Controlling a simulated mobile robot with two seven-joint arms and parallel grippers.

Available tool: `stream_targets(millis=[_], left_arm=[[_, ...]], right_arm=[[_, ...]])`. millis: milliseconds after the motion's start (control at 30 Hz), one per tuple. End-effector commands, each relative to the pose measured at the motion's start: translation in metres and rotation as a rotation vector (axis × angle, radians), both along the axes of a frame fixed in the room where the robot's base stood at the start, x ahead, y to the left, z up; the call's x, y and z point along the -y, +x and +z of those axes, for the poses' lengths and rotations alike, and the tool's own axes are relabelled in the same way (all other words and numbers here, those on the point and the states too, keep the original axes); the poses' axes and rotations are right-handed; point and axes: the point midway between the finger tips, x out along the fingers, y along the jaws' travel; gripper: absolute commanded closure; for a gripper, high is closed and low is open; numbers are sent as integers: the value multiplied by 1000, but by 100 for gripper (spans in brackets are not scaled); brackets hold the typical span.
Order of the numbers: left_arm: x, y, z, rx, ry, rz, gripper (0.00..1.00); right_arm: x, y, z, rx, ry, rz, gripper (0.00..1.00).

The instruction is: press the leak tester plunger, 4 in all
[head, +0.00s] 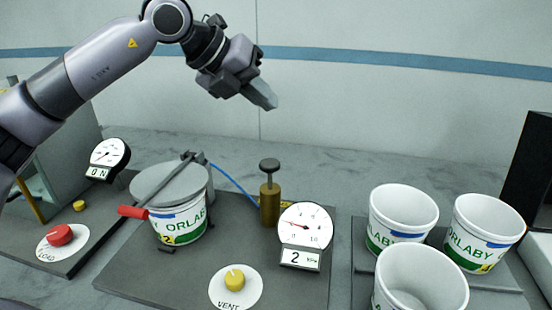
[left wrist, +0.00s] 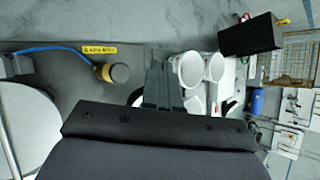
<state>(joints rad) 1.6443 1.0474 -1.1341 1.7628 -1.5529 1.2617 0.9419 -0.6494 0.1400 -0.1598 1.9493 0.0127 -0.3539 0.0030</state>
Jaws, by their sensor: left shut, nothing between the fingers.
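The leak tester plunger (head: 270,166) is a dark round knob on a short stem above a brass cylinder (head: 270,204). The knob stands up, clear of the cylinder. From above, it shows in the left wrist view (left wrist: 119,74). My left gripper (head: 266,98) is shut and empty, in the air above the plunger and apart from it. Its fingers also show in the left wrist view (left wrist: 158,82), to the right of the plunger. The tester's gauge (head: 305,226) has a display reading 2. A printed tub (head: 180,229) sits under the grey lid (head: 170,186). My right gripper is not in view.
A blue hose (head: 232,184) runs toward the cylinder. A yellow VENT knob (head: 235,279) sits in front. Several white tubs (head: 403,216) stand at the right. A red button (head: 60,235) is at the left.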

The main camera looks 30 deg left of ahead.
Motion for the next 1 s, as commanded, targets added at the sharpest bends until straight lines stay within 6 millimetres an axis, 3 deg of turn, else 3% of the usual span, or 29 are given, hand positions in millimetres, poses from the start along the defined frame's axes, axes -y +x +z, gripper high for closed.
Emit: stream_targets(millis=[567,1000], left_arm=[[0,0,-9,-1,0,-1,100],[-1,-1,-66,-2,0,1,100]], right_arm=[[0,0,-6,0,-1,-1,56],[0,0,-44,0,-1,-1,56]])
